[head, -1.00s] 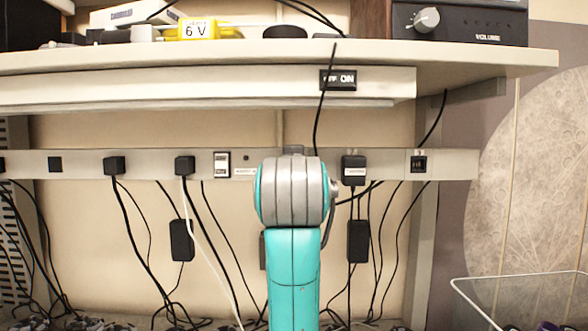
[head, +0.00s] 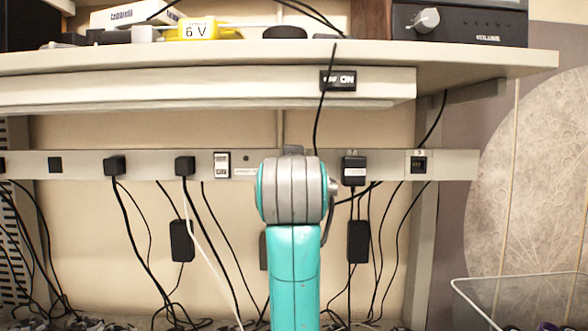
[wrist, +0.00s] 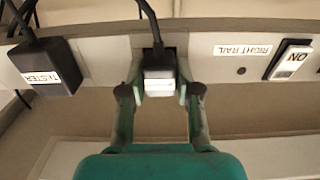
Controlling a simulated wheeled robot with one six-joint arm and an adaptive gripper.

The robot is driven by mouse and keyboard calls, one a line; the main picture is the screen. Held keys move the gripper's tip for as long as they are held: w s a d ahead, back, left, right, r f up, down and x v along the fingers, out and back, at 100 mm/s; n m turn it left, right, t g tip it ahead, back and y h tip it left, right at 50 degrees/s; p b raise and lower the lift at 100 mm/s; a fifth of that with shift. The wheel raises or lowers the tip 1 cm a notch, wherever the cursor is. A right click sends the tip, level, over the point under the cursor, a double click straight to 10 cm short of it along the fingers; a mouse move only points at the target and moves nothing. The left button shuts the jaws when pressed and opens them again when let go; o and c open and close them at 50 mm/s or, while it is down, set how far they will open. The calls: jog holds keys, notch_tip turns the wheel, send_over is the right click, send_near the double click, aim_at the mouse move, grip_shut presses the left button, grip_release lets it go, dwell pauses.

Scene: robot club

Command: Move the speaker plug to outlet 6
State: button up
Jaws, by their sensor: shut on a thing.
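My gripper (wrist: 160,92) is shut on a black plug (wrist: 158,72) with a white label too washed out to read; I take it for the speaker plug. The plug is at a dark outlet in the grey rail (wrist: 105,60), its cord running to the top of the wrist view. I cannot tell whether it is seated or just in front. In the head view my arm hides the gripper and the plug. An empty outlet (head: 418,164) shows right of my arm on the rail (head: 450,165), and another (head: 55,164) far left. I cannot read which is outlet 6.
A black plug marked TESTER (wrist: 45,68) sits beside the held plug; it also shows in the head view (head: 353,171). A rail switch (wrist: 290,60) is on the other side. More plugs (head: 114,166) and hanging cords line the rail. The desk (head: 470,62) overhangs it. A wire bin (head: 520,300) stands lower right.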

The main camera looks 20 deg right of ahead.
jog(key=shift+w+d, duration=0.1)
jog(key=shift+w, duration=0.1)
dwell(1.1)
jog(key=o, duration=1.2)
jog(key=shift+c, duration=0.2)
jog(key=v, duration=1.2)
